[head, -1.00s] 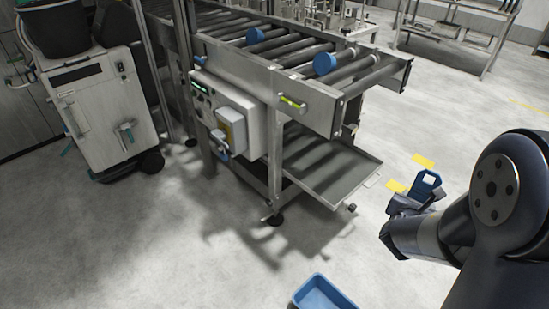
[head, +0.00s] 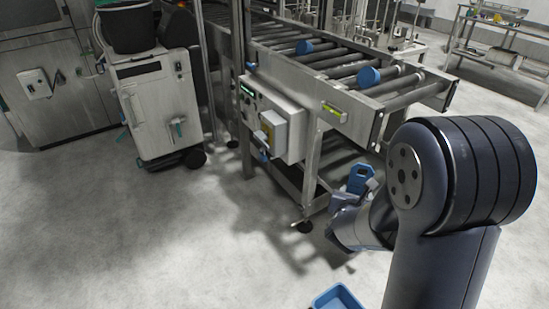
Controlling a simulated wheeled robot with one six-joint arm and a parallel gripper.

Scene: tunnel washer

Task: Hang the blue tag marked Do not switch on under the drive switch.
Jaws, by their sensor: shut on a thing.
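The blue tag (head: 360,179) stands upright in the jaws of my gripper (head: 350,197), with a hole in its upper part. Any writing on it is too small to read. My gripper is shut on its lower end, in front of the conveyor's lower right part. A grey control box (head: 288,143) is fixed to the conveyor's side, left of my gripper and apart from it. I cannot tell which part is the drive switch. A small blue item (head: 263,157) shows below the box's left part.
The roller conveyor (head: 340,108) carries two blue discs. A grey cart (head: 152,108) with a black bucket (head: 126,27) stands to the left. A blue tray (head: 338,298) is on the floor at the bottom edge. The floor before the conveyor is clear.

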